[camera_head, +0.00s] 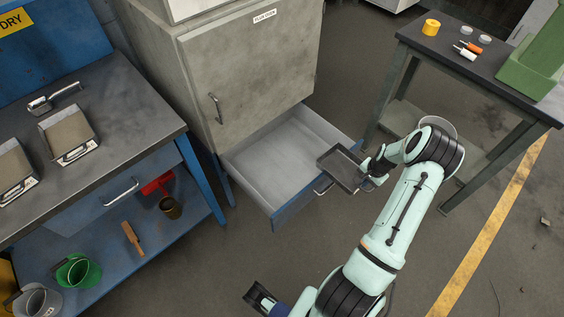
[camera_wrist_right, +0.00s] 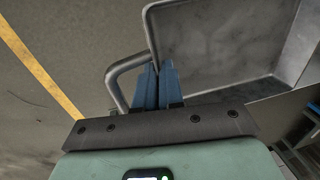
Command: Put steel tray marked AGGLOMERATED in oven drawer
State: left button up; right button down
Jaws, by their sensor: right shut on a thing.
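A grey steel tray (camera_head: 338,169) is held by my right gripper (camera_head: 368,172) over the outer right edge of the open oven drawer (camera_head: 262,163). In the right wrist view the tray (camera_wrist_right: 225,50) looks empty, and the blue fingers (camera_wrist_right: 160,88) are shut at its looped handle (camera_wrist_right: 122,75). No marking on it can be read. The drawer is pulled out below the grey oven (camera_head: 255,75) and looks empty. At the bottom edge of the head view, a dark end piece (camera_head: 262,297) seems to be my left gripper; its jaws are unclear.
Two labelled trays with grey contents (camera_head: 68,135) (camera_head: 14,168) and a scoop (camera_head: 54,97) are on the left bench. Buckets (camera_head: 78,271) stand on its lower shelf. A dark table (camera_head: 465,75) with small items stands right of the drawer. Floor in front is clear.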

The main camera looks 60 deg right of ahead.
aim_at(290, 167)
jog(key=i, duration=0.9)
